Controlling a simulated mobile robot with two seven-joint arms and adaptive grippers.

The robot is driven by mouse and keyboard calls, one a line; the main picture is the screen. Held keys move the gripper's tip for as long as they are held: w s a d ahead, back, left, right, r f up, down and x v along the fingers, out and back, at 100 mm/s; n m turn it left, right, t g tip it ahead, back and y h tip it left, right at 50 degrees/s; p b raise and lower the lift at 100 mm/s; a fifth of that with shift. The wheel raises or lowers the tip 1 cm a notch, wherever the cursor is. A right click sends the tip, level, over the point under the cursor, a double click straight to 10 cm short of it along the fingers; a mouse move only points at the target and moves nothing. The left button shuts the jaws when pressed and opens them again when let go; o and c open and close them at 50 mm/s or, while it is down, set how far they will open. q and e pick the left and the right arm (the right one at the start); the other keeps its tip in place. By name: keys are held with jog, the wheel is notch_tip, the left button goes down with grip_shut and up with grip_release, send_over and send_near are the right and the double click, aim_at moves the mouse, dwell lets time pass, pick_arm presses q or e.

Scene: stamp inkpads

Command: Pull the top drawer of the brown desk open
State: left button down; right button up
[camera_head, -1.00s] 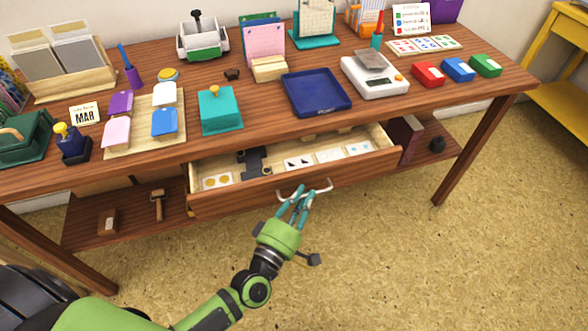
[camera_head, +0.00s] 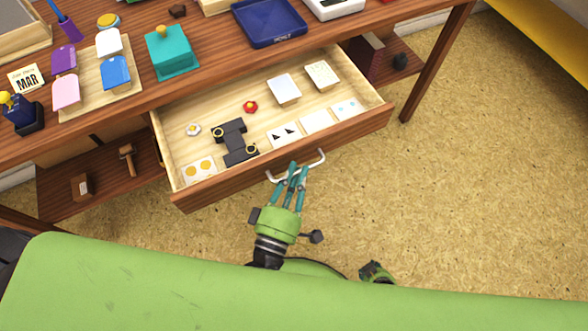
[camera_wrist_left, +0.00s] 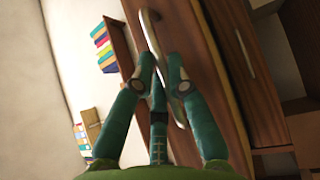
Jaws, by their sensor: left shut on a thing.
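The brown desk (camera_head: 205,82) has its top drawer (camera_head: 290,150) pulled well out, with its light wooden inside showing. The drawer's white bar handle (camera_head: 318,162) is on its front. My left gripper (camera_head: 292,170) is shut on the handle, its teal fingers around the bar. In the left wrist view the gripper (camera_wrist_left: 160,75) closes on the same white handle (camera_wrist_left: 152,38) against the brown drawer front. A second green gripper part (camera_head: 376,272), probably my right, shows at the bottom, mostly hidden by my green body.
The drawer holds white cards (camera_head: 284,88), a black part (camera_head: 232,140), a red piece (camera_head: 251,106) and other small items. A lower shelf (camera_head: 90,180) carries a small mallet (camera_head: 127,158). The floor (camera_head: 470,190) before the desk is clear at right.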

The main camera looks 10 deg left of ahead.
pick_arm(q)
jog(key=c, duration=1.5)
grip_release()
jog(key=v, duration=1.2)
jog(key=shift+a, duration=0.1)
